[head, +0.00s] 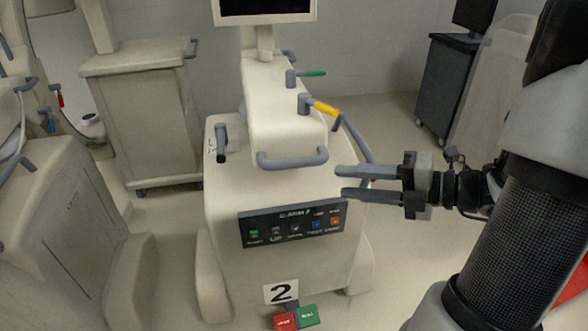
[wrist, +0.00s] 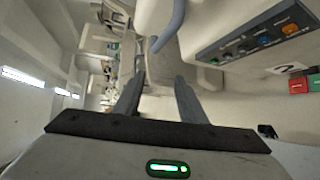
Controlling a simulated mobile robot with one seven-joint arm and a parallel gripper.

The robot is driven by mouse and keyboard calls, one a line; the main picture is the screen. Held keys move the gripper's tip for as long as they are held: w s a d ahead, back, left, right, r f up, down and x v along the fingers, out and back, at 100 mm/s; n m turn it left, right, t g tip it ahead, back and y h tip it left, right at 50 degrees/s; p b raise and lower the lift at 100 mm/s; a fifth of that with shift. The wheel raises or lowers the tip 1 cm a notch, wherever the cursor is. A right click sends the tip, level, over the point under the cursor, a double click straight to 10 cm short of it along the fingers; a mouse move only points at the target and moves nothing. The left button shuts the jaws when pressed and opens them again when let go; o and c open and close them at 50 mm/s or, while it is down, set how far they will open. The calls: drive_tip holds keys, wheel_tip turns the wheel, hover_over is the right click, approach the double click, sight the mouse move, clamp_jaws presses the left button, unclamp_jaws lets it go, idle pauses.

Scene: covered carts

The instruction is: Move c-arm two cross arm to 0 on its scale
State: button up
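C-arm two is the cream cart (head: 230,190) in the middle of the head view, marked by a "2" plate (head: 281,292). On its upper body are a lever with a green handle (head: 313,73) and a lever with a yellow handle (head: 325,108). A grey lever (head: 221,140) stands at its left beside small dark marks, too small to read. I cannot tell which part is the cross arm. My gripper (head: 343,182) is open and empty, in front of the cart's right side, above the button panel (head: 293,228). Its two fingers (wrist: 157,88) are apart in the wrist view.
A grey bar handle (head: 293,160) crosses the cart's front, and a curved grey rail (head: 355,140) is just behind my fingers. Red (head: 285,321) and green (head: 307,316) pedals lie at the floor. Other covered carts (head: 140,110) stand left; a dark cart (head: 448,85) stands back right.

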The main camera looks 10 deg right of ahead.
sight(300, 165)
drive_tip(key=w+a+f+m+b, duration=0.1)
drive_tip(key=w+a+b, duration=0.1)
drive_tip(key=w+a, duration=0.1)
drive_tip(key=w+a+f+m+t+b, duration=0.1)
drive_tip(key=w+a+m+b, duration=0.1)
drive_tip(key=w, duration=0.3)
drive_tip(key=w+a+f+m+t+b, duration=0.1)
drive_tip(key=w+a+b, duration=0.1)
drive_tip(key=w+a, duration=0.2)
drive_tip(key=shift+w+f+m, duration=0.2)
drive_tip(key=shift+w+m, duration=0.1)
drive_tip(key=shift+w, duration=0.25)
clamp_jaws()
